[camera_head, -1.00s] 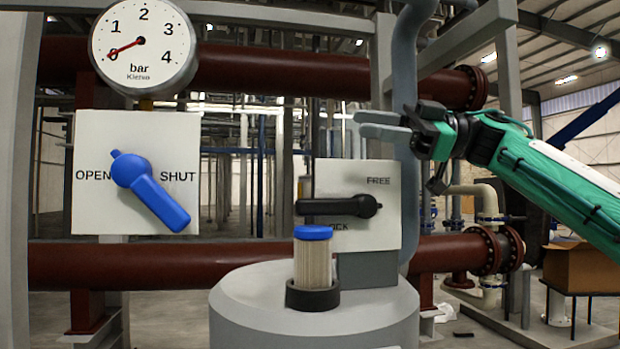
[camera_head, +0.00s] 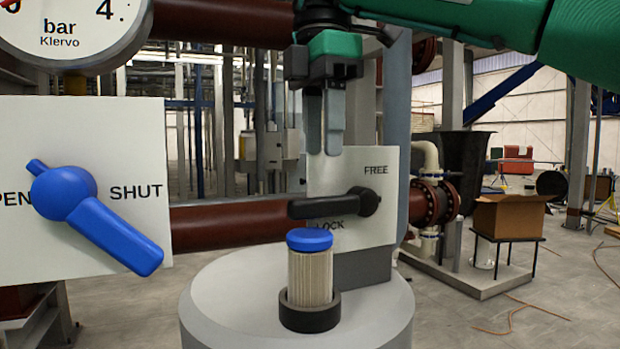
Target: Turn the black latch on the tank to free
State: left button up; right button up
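The black latch (camera_head: 335,205) sits on a white plate (camera_head: 385,160) behind the grey tank (camera_head: 225,300). Its pivot is at the right and its handle points left, nearly level. FREE is printed above the pivot, and LOCK is printed below the handle, partly covered. My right gripper (camera_head: 323,152) hangs with its fingers pointing down, above the handle in the picture and apart from it. Its fingers are open with a narrow gap and nothing between them. My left gripper is out of view.
A filter cartridge with a blue cap (camera_head: 310,240) stands in a black ring on the tank, just in front of the latch. A blue lever (camera_head: 95,210) on a panel at left points toward lower right. A gauge (camera_head: 70,25) is above it. A cardboard box (camera_head: 508,217) stands at right.

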aim_at(320, 197)
notch_tip(320, 197, down, 2)
jog(key=shift+d, duration=0.1)
jog(key=f, duration=0.1)
jog(key=f+p, duration=0.1)
jog(key=f, duration=0.1)
jog(key=shift+w+a+f, duration=0.1)
jog(key=shift+a+f, duration=0.2)
jog(key=shift+f, duration=0.05)
jog(key=shift+d+f+p, duration=0.1)
jog(key=shift+f+p, duration=0.25)
jog(key=shift+f, duration=0.2)
jog(key=shift+c, duration=0.4)
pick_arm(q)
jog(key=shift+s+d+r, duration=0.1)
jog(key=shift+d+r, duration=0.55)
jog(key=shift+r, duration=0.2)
pick_arm(e)
grip_shut()
